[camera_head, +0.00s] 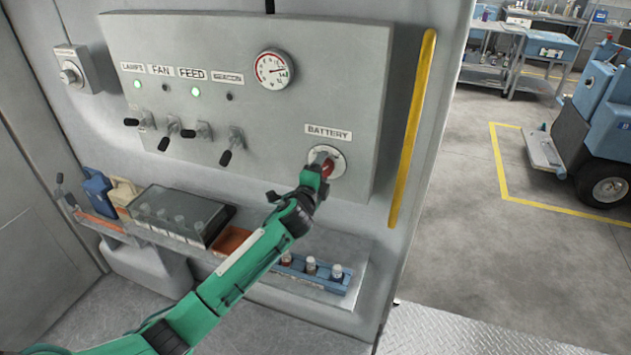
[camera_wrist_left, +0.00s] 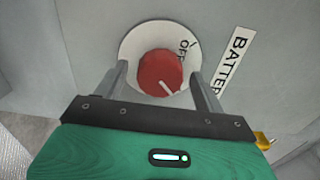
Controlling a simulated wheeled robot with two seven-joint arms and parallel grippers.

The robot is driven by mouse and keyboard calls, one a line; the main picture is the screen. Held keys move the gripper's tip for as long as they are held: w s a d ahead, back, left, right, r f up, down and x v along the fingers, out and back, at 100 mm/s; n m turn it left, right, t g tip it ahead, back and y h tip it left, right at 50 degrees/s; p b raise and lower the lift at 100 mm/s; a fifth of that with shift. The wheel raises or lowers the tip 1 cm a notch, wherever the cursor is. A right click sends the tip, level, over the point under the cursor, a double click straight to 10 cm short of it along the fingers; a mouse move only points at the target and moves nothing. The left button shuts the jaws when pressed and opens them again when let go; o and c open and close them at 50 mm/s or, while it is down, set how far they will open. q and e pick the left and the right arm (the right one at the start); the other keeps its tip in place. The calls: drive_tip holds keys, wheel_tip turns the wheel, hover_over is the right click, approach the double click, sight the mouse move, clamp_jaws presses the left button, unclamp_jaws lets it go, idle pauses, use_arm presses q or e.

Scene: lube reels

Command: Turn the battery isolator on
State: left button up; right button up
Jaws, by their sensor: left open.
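The battery isolator is a red round knob (camera_wrist_left: 160,72) on a white disc (camera_wrist_left: 133,42) marked OFF, under the BATTERY label (camera_head: 328,132). It also shows in the head view, where the red knob (camera_head: 328,168) is partly hidden by my gripper. A white line on the knob points toward the lower right in the left wrist view. My left gripper (camera_wrist_left: 158,84) is open, with one finger on each side of the knob. I cannot tell whether the fingers touch it. It also shows in the head view (camera_head: 322,160). My right gripper is not in view.
The grey panel (camera_head: 300,100) also carries a gauge (camera_head: 273,69) and several toggle switches (camera_head: 203,131). Below it, a shelf holds a clear-lidded box (camera_head: 180,214) and a blue rack (camera_head: 318,275) of small bottles. A yellow bar (camera_head: 412,130) runs along the panel's right side.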

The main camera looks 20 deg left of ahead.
use_arm(q)
drive_tip(key=s+b, duration=0.4)
drive_tip(key=s, duration=0.9)
drive_tip(key=shift+s+a, duration=0.2)
drive_tip(key=shift+s, duration=0.05)
